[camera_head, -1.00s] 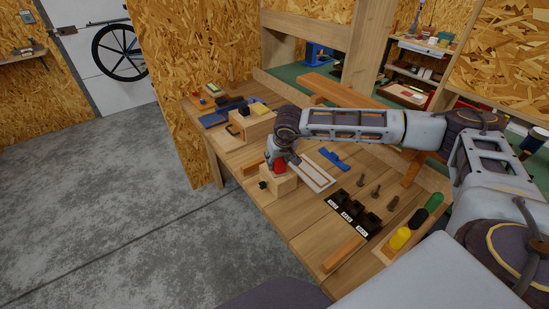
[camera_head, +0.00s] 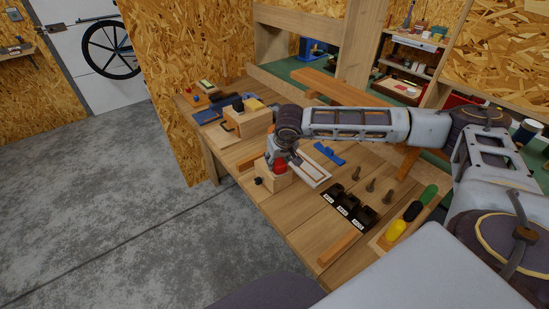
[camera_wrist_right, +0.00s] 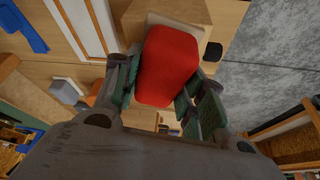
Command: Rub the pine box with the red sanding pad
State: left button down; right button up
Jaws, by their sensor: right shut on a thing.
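The red sanding pad (camera_wrist_right: 168,66) is between the fingers of my right gripper (camera_wrist_right: 165,92), which is shut on it. In the head view the pad (camera_head: 279,167) shows as a small red patch under my right gripper (camera_head: 279,160). The pine box (camera_head: 268,174) is a pale wooden block with a dark knob on its near side, and the pad is at its top. In the wrist view the box (camera_wrist_right: 188,12) lies just beyond the pad. I cannot tell whether they touch. My left gripper is not in view.
A larger wooden box (camera_head: 247,124) with a black handle stands further back. A framed panel (camera_head: 312,168) and a blue tool (camera_head: 328,153) lie to the right. Black labelled bins (camera_head: 347,207) and yellow, black and green handles (camera_head: 396,230) are nearer.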

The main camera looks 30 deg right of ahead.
jog(key=shift+s+d+f, duration=0.1)
jog(key=shift+s, duration=0.8)
jog(key=shift+b, duration=0.3)
jog(key=shift+w, duration=0.15)
jog(key=shift+w+a+b, duration=0.15)
jog(key=shift+w+b, duration=0.2)
jog(key=shift+w, duration=0.5)
jog(key=shift+w+a+b, duration=0.1)
jog(key=shift+w+b, duration=0.2)
jog(key=shift+w, duration=0.55)
